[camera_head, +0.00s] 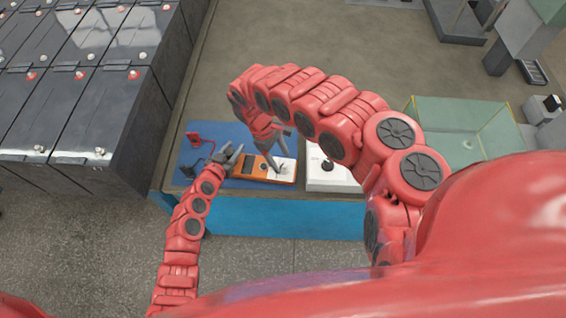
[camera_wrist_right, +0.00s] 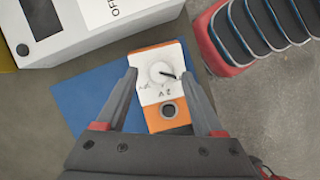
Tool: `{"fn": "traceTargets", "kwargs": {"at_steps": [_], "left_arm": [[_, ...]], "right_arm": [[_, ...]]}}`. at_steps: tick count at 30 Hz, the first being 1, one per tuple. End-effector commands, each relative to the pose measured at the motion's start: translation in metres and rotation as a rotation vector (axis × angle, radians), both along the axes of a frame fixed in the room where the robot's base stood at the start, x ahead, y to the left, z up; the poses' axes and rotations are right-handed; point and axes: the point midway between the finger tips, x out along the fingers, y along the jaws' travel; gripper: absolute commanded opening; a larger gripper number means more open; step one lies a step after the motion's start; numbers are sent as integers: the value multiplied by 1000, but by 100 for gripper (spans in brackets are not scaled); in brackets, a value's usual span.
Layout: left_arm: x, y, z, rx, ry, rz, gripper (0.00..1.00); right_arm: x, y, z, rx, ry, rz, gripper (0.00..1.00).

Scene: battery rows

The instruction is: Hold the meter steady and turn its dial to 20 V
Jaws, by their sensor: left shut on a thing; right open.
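The meter (camera_head: 247,171) is an orange block with a dark screen on its left half and a white dial face on its right. It lies on a blue mat (camera_head: 228,133). My left gripper (camera_head: 235,158) is shut on the meter's left end. My right gripper (camera_head: 283,158) is open above the dial face. In the right wrist view, the open right fingers (camera_wrist_right: 161,78) stand on either side of the round dial (camera_wrist_right: 159,72).
A white box (camera_head: 330,183) with a black knob stands close to the meter's right. Red and black leads (camera_head: 195,140) lie on the mat's left side. A greenish clear tray (camera_head: 460,128) is further right. Black batteries (camera_head: 60,120) fill the left. The bench behind is clear.

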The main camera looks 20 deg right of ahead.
Motion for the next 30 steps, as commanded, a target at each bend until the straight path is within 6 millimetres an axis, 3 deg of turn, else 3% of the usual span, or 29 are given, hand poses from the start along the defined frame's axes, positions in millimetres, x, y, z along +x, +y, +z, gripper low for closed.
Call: {"fn": "traceTargets", "kwargs": {"at_steps": [6, 16, 27, 30], "left_arm": [[0, 0, 0, -1, 2, -1, 0], [0, 0, 0, -1, 2, -1, 0], [0, 0, 0, -1, 2, -1, 0], [0, 0, 0, -1, 2, -1, 0]], "right_arm": [[-6, -7, -24, 0, -1, 1, 69], [-7, -8, -28, 1, -3, 2, 69], [-7, -8, -28, 1, -2, 0, 4], [-7, -8, -28, 1, -2, 0, 0]]}}
